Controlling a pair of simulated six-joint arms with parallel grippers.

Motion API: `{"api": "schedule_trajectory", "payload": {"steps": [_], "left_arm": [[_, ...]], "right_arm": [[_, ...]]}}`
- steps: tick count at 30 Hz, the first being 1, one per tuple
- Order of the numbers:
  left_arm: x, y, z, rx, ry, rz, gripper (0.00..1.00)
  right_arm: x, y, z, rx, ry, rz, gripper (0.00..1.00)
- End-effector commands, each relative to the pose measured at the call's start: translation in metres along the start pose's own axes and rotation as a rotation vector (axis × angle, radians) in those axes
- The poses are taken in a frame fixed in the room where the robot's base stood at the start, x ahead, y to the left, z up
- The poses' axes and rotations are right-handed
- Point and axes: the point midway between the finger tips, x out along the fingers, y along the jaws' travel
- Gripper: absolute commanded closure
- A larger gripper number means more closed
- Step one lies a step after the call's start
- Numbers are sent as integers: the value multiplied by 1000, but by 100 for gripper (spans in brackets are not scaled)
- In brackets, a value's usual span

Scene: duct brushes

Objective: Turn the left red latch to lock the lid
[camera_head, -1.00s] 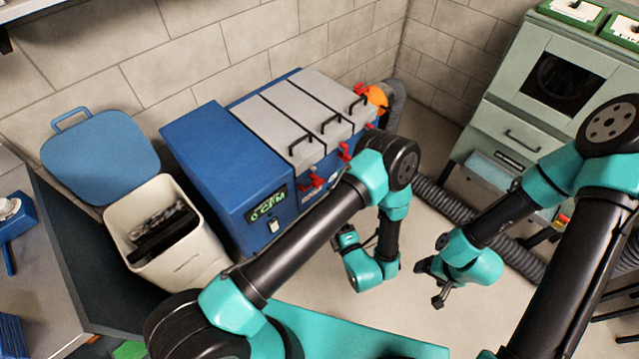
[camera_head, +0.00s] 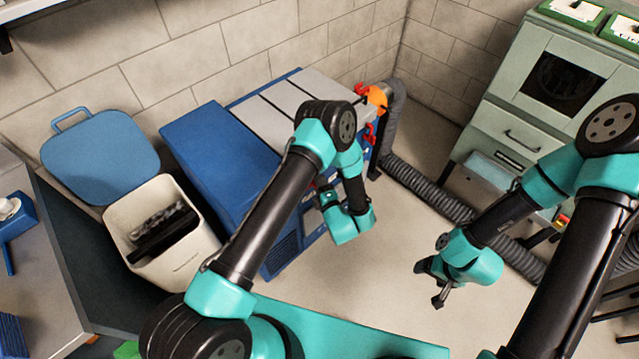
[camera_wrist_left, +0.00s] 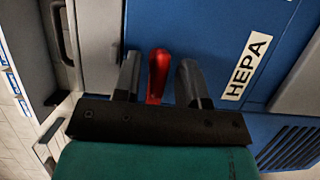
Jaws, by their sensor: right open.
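The blue machine (camera_head: 225,165) has grey lids (camera_head: 265,120) on top, partly covered by my left arm. In the left wrist view, a red latch (camera_wrist_left: 158,75) sits upright between the two fingers of my left gripper (camera_wrist_left: 160,80), with a gap on each side. That gripper is open. The latch is on the blue front beside a grey lid edge (camera_wrist_left: 97,50). In the head view, my left gripper (camera_head: 323,192) is at the machine's front, its fingertips mostly hidden. My right gripper (camera_head: 432,282) is open and empty above the floor, away from the machine.
More red latches (camera_head: 369,132) show farther right on the machine. A grey corrugated hose (camera_head: 430,195) runs from an orange fitting (camera_head: 377,97) across the floor. A white bin (camera_head: 165,235) stands left, a green-grey cabinet (camera_head: 540,90) right. Floor between the arms is clear.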

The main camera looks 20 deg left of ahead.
Motion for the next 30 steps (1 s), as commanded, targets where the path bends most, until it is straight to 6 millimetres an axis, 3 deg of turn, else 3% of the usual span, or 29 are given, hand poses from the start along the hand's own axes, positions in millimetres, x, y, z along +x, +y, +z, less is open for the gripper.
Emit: {"api": "schedule_trajectory", "payload": {"steps": [11,23,30], "left_arm": [[6,0,0,0,0,0,62],[6,0,0,0,0,0,99],[6,0,0,6,0,-2,100]], "right_arm": [[0,0,0,0,0,0,23],[0,0,0,0,0,0,23],[0,0,0,0,0,0,23]]}}
